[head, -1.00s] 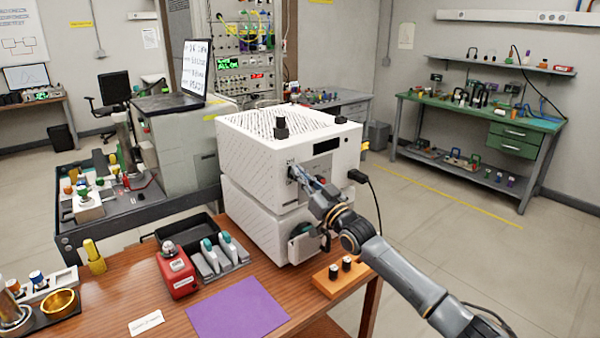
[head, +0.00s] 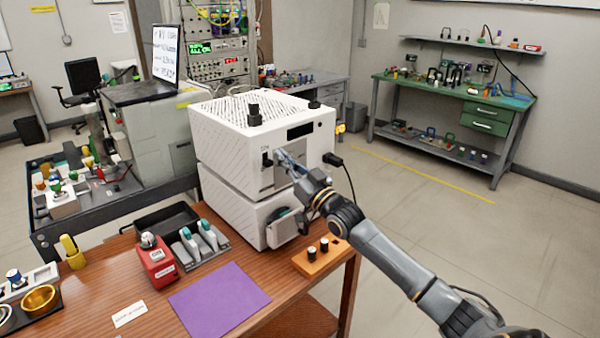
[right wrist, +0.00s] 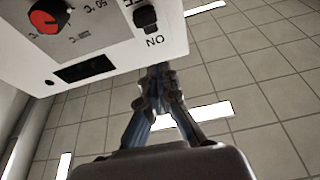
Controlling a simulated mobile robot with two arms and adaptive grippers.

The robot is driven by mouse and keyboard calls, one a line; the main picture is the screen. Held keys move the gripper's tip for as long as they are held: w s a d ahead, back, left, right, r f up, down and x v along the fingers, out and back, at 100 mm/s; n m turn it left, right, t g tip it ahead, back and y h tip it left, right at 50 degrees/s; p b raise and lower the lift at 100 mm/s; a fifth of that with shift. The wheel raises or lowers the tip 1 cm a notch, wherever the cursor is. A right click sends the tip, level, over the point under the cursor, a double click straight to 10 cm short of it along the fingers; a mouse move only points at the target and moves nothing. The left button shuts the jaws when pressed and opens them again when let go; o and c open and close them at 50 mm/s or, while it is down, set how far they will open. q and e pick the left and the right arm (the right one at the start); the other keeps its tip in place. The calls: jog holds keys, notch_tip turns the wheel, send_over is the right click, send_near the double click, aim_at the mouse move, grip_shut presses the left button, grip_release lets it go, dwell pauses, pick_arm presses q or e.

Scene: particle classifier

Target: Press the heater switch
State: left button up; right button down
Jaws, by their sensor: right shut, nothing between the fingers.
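A white box-shaped unit (head: 225,132) stands on the wooden bench, with a lower white section beneath it. A black switch (head: 267,159) shows on the left of its front face. The right wrist view shows a black rocker switch (right wrist: 146,18) with an upside-down "ON" beside it; the rest of its label is cut off. My right gripper (head: 281,155) is shut and empty, in front of that face, just right of the switch in the head view. In the right wrist view its fingertips (right wrist: 158,72) lie below the switch, seemingly apart from it. My left gripper is out of view.
The right wrist view shows a red-faced knob (right wrist: 48,15) and a dark display (right wrist: 83,68) on the panel. An orange block (head: 320,262) and a red device (head: 157,262) stand on the bench.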

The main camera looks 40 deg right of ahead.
jog(key=shift+b+v, duration=0.45)
jog(key=shift+v, duration=2.55)
